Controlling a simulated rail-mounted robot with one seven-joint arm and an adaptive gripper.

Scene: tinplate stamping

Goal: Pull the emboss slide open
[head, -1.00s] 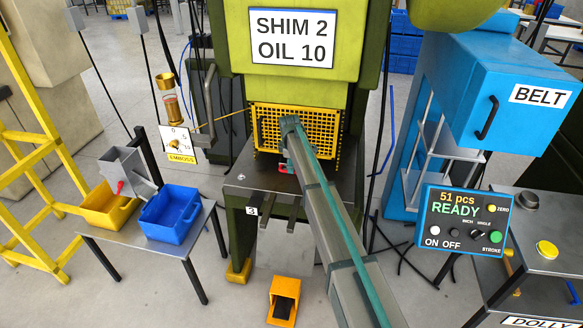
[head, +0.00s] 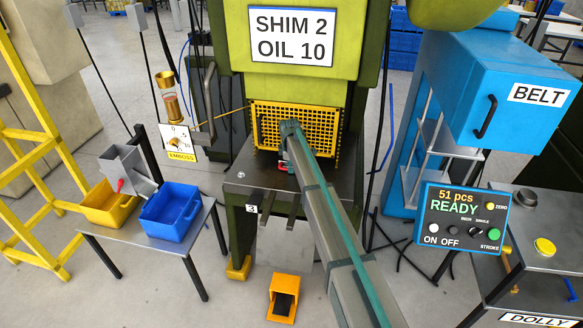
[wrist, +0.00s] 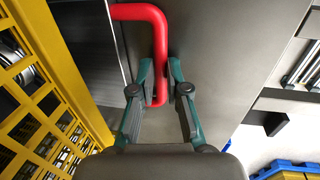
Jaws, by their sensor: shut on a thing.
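A red U-shaped handle (wrist: 160,48) crosses the upper middle of the wrist view, beside a grey metal surface (wrist: 215,50). My gripper (wrist: 160,72) has its two teal fingers on either side of the handle's long bar and is shut on it. In the head view, my gripper (head: 288,160) is at the press, just in front of the yellow mesh guard (head: 265,120). A small bit of the red handle (head: 283,167) shows there. My arm hides most of the slide area. A dial plate marked EMBOSS (head: 180,156) hangs left of the press.
The yellow guard (wrist: 40,100) stands close on the left in the wrist view. A blue bin (head: 170,212) and a yellow bin (head: 108,207) stand on a side table at left. A READY panel (head: 462,220) and a blue BELT cabinet (head: 520,110) stand at right.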

